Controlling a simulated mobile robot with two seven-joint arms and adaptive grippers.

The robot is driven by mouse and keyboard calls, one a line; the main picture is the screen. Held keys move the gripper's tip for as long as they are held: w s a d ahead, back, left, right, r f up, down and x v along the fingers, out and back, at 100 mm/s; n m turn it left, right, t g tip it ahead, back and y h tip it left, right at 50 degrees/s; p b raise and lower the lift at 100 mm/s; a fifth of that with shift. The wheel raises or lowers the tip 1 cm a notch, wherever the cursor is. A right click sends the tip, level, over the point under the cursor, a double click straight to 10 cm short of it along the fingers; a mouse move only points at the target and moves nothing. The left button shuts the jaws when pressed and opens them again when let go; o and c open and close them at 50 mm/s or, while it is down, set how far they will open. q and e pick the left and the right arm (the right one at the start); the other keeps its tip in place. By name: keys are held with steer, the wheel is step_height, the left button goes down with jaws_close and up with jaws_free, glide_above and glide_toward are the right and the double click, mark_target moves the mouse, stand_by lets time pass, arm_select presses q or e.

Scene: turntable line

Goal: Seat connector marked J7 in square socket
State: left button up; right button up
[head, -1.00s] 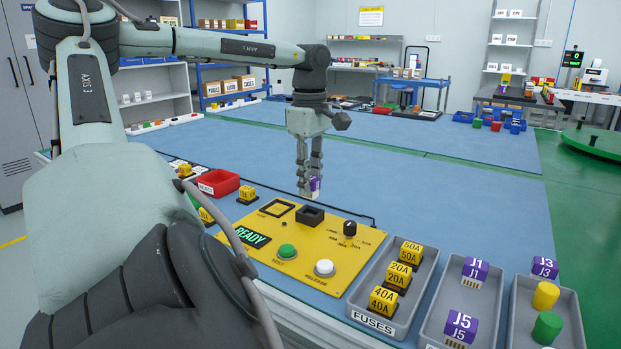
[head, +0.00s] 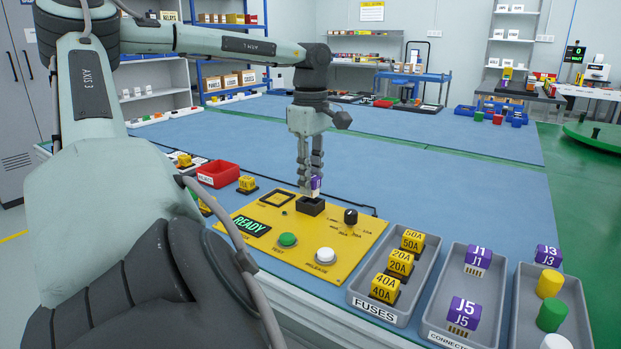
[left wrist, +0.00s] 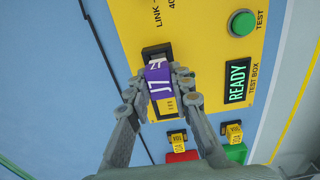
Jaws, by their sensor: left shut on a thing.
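My left gripper (head: 311,180) is shut on a purple and white connector (head: 315,187), held upright over the yellow test panel. In the left wrist view the connector (left wrist: 159,82) reads J7 between the fingertips (left wrist: 160,88). The black square socket (head: 311,207) stands raised on the panel (head: 345,258). The connector's lower end is at the socket's top. In the left wrist view its white end overlaps the socket (left wrist: 151,53). I cannot tell whether it has entered. The fingers hide part of the connector. My right gripper is not in view.
A black knob (head: 350,216) is close to the socket. A red bin (head: 218,174) stands left.

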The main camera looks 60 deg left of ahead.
arm_select(q)
steer(key=shift+f+b, duration=0.8)
steer(key=shift+f, duration=0.3)
stand_by(0.4)
steer(key=o, duration=0.9)
step_height(320, 180, up, 12)
steer(key=shift+r, duration=0.1)
stand_by(0.4)
